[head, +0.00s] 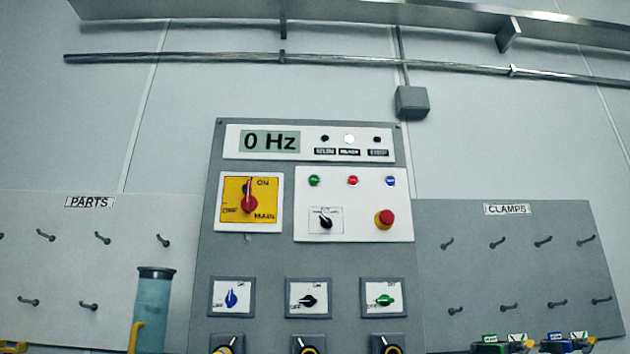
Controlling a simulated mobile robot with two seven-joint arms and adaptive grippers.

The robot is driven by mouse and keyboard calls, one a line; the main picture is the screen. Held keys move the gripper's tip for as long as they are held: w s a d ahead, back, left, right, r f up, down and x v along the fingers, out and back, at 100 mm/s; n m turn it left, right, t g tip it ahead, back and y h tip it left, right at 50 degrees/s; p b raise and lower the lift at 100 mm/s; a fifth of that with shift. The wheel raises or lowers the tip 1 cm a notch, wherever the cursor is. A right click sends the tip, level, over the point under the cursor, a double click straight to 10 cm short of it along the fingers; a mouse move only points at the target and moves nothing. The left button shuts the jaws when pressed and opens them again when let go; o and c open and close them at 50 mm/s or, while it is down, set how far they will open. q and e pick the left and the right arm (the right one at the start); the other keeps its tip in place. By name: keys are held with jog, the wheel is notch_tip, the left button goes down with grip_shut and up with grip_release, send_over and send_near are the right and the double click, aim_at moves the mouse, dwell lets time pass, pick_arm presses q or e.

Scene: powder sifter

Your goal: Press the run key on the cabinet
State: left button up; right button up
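The grey cabinet (258,262) stands upright in the middle of the head view. Its display (269,142) reads "0 Hz". The key panel (352,238) below it carries a green key (314,181), a red key (353,181) and a blue key (390,181) in a row. Their labels are too small to read, so I cannot tell by text which is the run key. A black selector (325,222) and a red mushroom button (384,219) sit beneath them. The red main switch (248,204) on its yellow plate has its handle near vertical, toward ON. Neither gripper is in view.
Blue (231,298), black (308,300) and green (385,300) rotary switches sit lower on the cabinet. A PARTS pegboard (70,270) is left, a CLAMPS pegboard (520,265) right with clamps (556,343) below. A blue cylinder (153,305) stands left. The space before the keys is clear.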

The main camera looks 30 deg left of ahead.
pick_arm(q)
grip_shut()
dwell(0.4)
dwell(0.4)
